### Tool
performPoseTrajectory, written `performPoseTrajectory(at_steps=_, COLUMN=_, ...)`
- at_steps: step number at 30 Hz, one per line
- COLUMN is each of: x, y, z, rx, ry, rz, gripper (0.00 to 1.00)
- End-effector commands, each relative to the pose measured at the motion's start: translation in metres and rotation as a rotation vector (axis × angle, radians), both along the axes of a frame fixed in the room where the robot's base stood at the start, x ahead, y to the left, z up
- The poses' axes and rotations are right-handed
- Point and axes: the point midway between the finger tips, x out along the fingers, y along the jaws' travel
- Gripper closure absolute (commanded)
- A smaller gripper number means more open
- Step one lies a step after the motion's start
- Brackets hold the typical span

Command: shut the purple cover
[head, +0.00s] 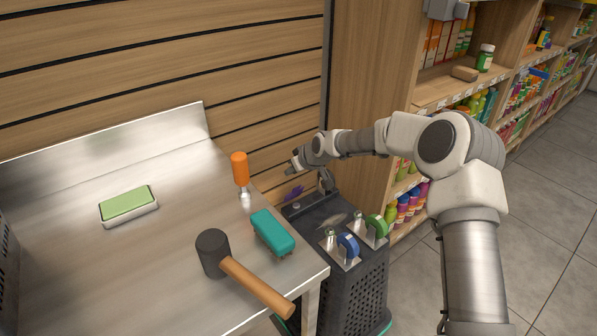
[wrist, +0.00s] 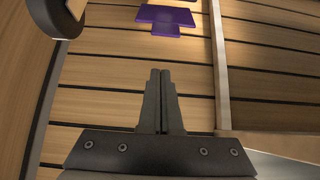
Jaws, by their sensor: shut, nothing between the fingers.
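The purple cover (head: 293,193) shows as a small purple piece in front of the slatted wall, just beyond the right edge of the metal counter. My gripper (head: 290,168) is just above the purple piece in the head view. In the wrist view its fingers (wrist: 160,72) are together and empty, with a visible gap to the purple piece. I cannot tell the cover's hinge or exact angle.
The metal counter (head: 75,235) holds a green-topped block (head: 128,204), an orange-handled tool (head: 240,172), a teal brush (head: 272,232) and a mallet (head: 213,252). Stocked shelves (head: 500,75) stand at right. A round dark-rimmed part (wrist: 60,22) shows at the wrist view's upper left.

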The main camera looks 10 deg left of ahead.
Motion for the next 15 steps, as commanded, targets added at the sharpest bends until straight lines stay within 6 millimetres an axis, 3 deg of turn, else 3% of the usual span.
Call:
performPoseTrajectory(at_steps=2, x=0.006, y=0.008, z=-0.014, rx=0.001, ry=0.0, rz=0.001, gripper=1.0)
performPoseTrajectory(at_steps=15, x=-0.016, y=-0.019, z=-0.025, rx=0.001, ry=-0.001, rz=-0.001, gripper=1.0)
